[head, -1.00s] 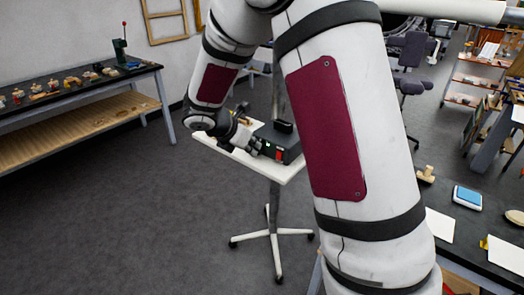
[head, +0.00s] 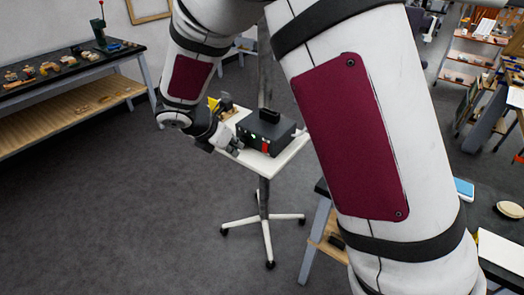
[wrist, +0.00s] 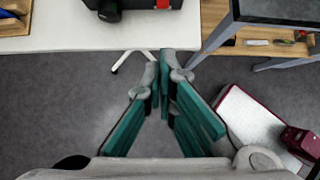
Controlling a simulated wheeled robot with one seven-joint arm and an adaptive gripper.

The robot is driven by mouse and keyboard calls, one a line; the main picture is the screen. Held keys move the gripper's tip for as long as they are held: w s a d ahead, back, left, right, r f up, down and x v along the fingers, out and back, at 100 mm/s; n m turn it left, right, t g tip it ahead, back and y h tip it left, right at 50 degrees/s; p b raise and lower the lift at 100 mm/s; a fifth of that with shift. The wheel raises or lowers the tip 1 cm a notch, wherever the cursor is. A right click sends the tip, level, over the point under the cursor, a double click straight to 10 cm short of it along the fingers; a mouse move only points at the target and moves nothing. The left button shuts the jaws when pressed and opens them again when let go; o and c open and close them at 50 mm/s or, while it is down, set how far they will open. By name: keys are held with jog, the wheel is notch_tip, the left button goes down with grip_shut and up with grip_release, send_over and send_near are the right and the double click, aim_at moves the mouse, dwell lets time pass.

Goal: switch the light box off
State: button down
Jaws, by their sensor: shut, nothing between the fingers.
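The light box, a dark box (head: 264,131), sits on a small white wheeled table (head: 287,158). Its front face shows a lit green spot and a red switch (head: 265,146). In the wrist view only the lower edge of the box (wrist: 138,4) and part of the red switch (wrist: 163,4) show at the top. My gripper (head: 236,152) is at the table's front left edge, left of the switch and apart from it. In the wrist view its teal-padded fingers (wrist: 160,58) are together and empty, below the table edge and pointing toward the box.
Yellow and brown items (head: 222,104) lie on the white table behind my gripper. A dark workbench (head: 484,200) stands close on the right, and its leg also shows in the wrist view (wrist: 212,40). A long bench (head: 75,72) is at the left. The floor between is clear.

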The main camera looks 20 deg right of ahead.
aim_at(265, 148)
jog(key=shift+f, duration=0.1)
jog(key=x, duration=0.4)
jog(key=d+r+p+x, duration=0.1)
jog(key=x, duration=0.3)
jog(key=w+x, duration=0.1)
jog(key=x, duration=0.3)
jog(key=shift+d+r, duration=0.15)
jog(key=shift+d, duration=0.1)
jog(key=shift+w+d, duration=0.35)
jog(key=shift+w+d+f, duration=0.2)
jog(key=shift+f, duration=0.15)
jog(key=shift+r, duration=0.15)
